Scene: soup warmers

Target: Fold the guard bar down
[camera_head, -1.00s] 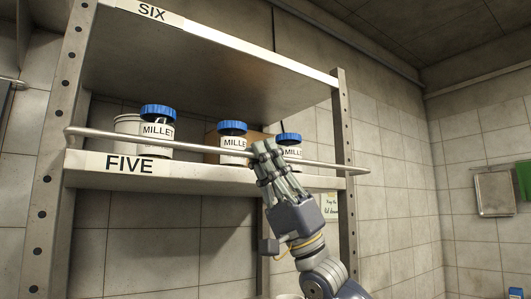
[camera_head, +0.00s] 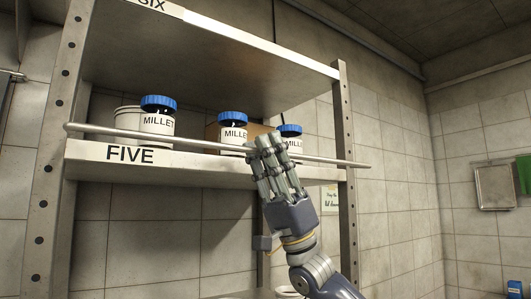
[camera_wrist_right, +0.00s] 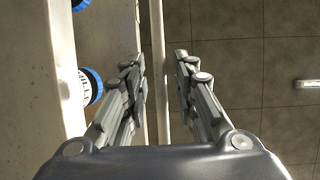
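The guard bar (camera_head: 205,146) is a thin metal rail across the front of the shelf marked FIVE (camera_head: 215,170). It runs just above the shelf's front edge, in front of the jars' lower parts. My right gripper (camera_head: 264,143) is at the bar, right of its middle, reaching up from below. In the wrist view the bar (camera_wrist_right: 158,70) passes between the two fingers of the right gripper (camera_wrist_right: 158,62), with gaps visible, so the gripper is open around it. Whether a finger touches the bar is unclear. My left gripper is not in view.
Three blue-lidded MILLET jars (camera_head: 158,122) stand on the shelf behind the bar, with a white tub (camera_head: 127,120) and a cardboard box (camera_head: 262,130). The shelf marked SIX (camera_head: 230,45) is above. A perforated upright (camera_head: 346,190) stands right of my gripper.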

